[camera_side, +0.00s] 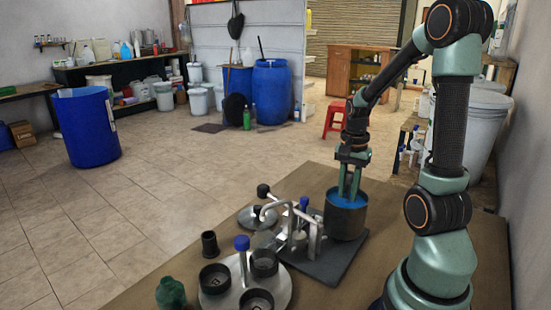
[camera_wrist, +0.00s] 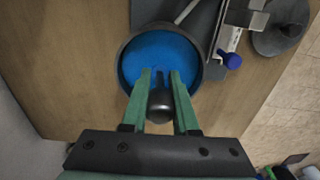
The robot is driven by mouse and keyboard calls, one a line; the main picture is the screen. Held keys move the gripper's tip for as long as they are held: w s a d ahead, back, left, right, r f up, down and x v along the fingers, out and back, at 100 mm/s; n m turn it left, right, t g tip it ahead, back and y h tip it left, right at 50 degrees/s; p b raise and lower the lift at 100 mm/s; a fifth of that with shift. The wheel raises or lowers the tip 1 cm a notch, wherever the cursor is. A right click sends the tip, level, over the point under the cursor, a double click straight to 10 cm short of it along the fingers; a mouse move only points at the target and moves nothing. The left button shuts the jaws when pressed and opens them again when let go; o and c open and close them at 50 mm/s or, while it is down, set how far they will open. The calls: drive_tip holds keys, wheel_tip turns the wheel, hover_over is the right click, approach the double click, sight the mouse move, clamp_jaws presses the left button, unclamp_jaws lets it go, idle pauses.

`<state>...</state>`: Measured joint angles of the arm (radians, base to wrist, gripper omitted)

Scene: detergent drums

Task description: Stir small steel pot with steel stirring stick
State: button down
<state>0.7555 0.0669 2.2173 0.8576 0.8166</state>
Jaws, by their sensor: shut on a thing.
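The small steel pot (camera_side: 346,218) is dark, with a blue inside, and stands upright at the right part of the table. In the wrist view the pot (camera_wrist: 126,88) is seen from above, its inside filled with blue. My gripper (camera_side: 348,194) points down into the pot's mouth. In the wrist view my gripper (camera_wrist: 160,82) has its green fingers over the pot, shut on the steel stirring stick (camera_wrist: 161,106), whose dark rounded end shows between them. The stick's lower part is hidden; I cannot tell whether it touches the pot's wall.
A metal clamp-like fixture (camera_side: 300,228) with a blue knob stands close left of the pot on a dark plate (camera_side: 325,268). A round holder (camera_side: 285,292) with several black cups, a black cup (camera_side: 209,244) and a green object (camera_side: 170,293) are farther left.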

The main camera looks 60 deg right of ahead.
drive_tip(key=shift+r, duration=4.7)
drive_tip(key=shift+r, duration=2)
drive_tip(key=w+a+f+n, duration=0.1)
drive_tip(key=w+a+n, duration=0.5)
drive_tip(key=a+n, duration=0.3)
drive_tip(key=w+a+f+n, duration=0.2)
drive_tip(key=w+a+n, duration=0.5)
drive_tip(key=a, duration=0.6)
drive_tip(key=shift+a+f+n, duration=0.15)
drive_tip(key=shift+a+n, duration=0.05)
drive_tip(key=shift+n, duration=0.8)
